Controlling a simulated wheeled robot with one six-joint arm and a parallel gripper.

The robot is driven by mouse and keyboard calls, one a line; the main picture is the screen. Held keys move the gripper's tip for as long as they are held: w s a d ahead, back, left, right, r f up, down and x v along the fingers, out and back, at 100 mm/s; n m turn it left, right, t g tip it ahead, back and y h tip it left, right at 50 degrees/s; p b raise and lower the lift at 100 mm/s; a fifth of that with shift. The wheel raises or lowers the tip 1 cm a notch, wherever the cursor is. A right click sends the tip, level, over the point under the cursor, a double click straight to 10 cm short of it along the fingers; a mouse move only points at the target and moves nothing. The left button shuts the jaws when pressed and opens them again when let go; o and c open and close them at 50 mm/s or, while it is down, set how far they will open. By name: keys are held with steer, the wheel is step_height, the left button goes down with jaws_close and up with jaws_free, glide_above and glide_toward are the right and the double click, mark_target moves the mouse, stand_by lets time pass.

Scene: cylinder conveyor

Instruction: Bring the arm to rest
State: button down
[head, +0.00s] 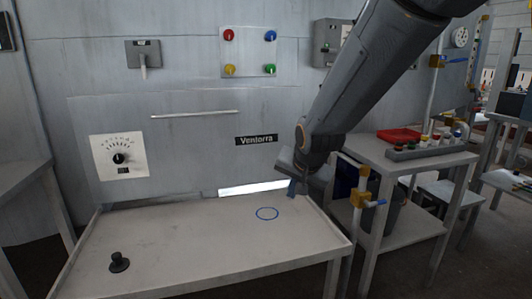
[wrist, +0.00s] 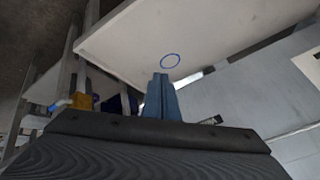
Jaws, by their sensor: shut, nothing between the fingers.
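My arm comes down from the top right of the head view. My gripper (head: 292,188) is above the right part of the grey table (head: 190,235), near its back edge. In the wrist view its blue fingers (wrist: 160,76) are together with nothing between them. A blue ring mark (head: 267,213) is on the tabletop just left of and below the gripper in the head view. The mark also shows in the wrist view, just beyond the fingertips.
A black knob-like object (head: 119,262) stands at the table's front left. A side table (head: 385,155) on the right holds a red tray (head: 398,135) and a rack of small coloured items (head: 430,148). A yellow valve (head: 360,199) and blue handle are close right. The table's middle is clear.

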steer(key=s+d+f+n+g, duration=0.2)
steer(key=s+n+g, duration=0.5)
steer(key=s, duration=2.3)
steer(key=s+d+r+m+h+p, duration=0.1)
steer(key=d+r+p, duration=0.8)
steer(key=p, duration=0.9)
steer(key=shift+s+d+r+m, duration=0.3)
steer(key=shift+d+r+m, duration=0.1)
steer(key=shift+r+m, duration=0.3)
